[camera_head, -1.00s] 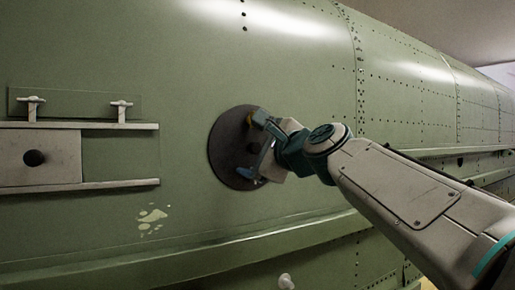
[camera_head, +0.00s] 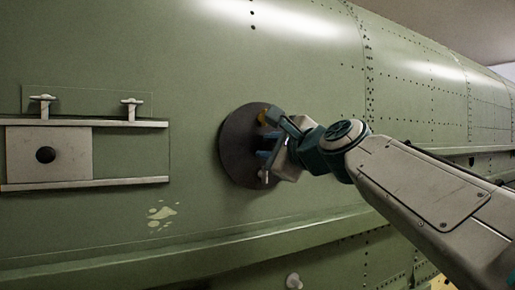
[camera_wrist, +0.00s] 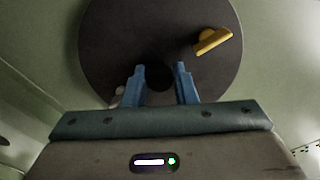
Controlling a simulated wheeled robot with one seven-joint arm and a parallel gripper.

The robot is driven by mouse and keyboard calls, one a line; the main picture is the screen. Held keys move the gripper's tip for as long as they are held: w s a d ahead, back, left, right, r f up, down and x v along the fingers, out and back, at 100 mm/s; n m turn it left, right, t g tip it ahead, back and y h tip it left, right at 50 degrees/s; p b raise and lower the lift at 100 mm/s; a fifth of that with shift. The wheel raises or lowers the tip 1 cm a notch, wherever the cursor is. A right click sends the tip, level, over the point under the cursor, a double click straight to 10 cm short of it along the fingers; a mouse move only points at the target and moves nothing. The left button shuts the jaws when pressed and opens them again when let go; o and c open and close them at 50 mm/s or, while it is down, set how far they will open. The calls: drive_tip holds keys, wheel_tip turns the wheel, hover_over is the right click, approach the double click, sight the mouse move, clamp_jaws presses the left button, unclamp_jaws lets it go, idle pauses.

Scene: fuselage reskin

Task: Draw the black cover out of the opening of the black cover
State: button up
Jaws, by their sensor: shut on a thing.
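The black cover (camera_head: 236,150) is a dark round disc on the green fuselage side. It fills most of the top of the wrist view (camera_wrist: 110,50). A yellow tab (camera_wrist: 212,41) sits on its face, right of centre; it also shows in the head view (camera_head: 262,117). My gripper (camera_wrist: 160,72) faces the disc, its two blue fingers shut on the dark round knob (camera_wrist: 159,78) at the cover's middle. In the head view my gripper (camera_head: 267,146) hides the disc's right part. The opening behind the cover is hidden; I cannot tell any gap at its rim.
At left, a pale plate (camera_head: 75,145) with a black knob sits between two rails (camera_head: 130,181), with two T-handles (camera_head: 132,106) above. A ledge (camera_head: 200,242) runs below the cover. The skin around the disc is clear.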

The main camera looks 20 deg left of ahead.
sight(269, 146)
drive_tip(key=shift+s+d, duration=0.1)
drive_tip(key=shift+s+d, duration=0.2)
drive_tip(key=shift+d, duration=0.1)
drive_tip(key=shift+b, duration=0.3)
drive_tip(key=shift+s+d, duration=0.3)
drive_tip(key=shift+b+v, duration=0.65)
drive_tip(key=shift+v, duration=0.85)
